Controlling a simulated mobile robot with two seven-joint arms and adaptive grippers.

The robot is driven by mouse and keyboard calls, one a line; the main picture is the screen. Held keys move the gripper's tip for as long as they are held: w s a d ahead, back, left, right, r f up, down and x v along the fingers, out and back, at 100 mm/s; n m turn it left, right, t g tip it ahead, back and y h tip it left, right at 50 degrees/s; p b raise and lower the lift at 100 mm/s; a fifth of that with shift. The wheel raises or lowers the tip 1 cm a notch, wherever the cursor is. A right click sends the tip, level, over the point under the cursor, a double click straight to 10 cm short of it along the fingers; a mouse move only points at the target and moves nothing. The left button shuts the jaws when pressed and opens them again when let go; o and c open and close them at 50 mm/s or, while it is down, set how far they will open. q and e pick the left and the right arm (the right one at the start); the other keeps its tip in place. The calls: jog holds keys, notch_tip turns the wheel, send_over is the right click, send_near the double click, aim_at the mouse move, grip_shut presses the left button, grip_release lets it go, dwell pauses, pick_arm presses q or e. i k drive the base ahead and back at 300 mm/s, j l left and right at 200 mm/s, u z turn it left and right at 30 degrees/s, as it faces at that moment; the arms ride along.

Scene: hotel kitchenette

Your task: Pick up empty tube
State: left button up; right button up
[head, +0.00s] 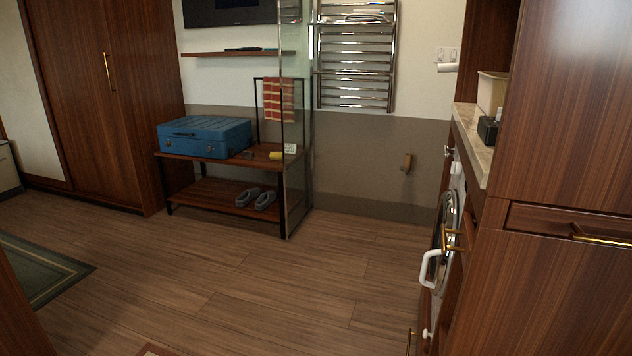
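A small brown upright piece (407,162) is mounted low on the grey part of the far wall, right of the towel rail. It looks like a cardboard tube on a holder, but it is too small to be sure. A short white cylinder (447,67) sticks out near the right cabinet, below a wall switch. I cannot tell whether it is a tube or a fitting. Neither of my grippers is in view.
A bench (190,160) bears a blue case (204,137), with slippers (265,201) on its lower shelf. A glass panel (295,120) stands beside it. A washing machine (446,240) and counter (468,148) line the right. The wooden floor (250,290) between is clear.

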aim_at(408, 161)
jog(key=i+j, duration=0.15)
jog(key=i, duration=0.65)
jog(key=i+j, duration=0.1)
jog(key=i, duration=0.7)
jog(key=i+j+z, duration=0.2)
jog(key=i+z, duration=0.2)
jog(key=i+j+z, duration=0.4)
jog(key=i, duration=0.2)
jog(key=i+j+z, duration=0.4)
jog(key=i+j, duration=0.05)
jog(key=j, duration=0.05)
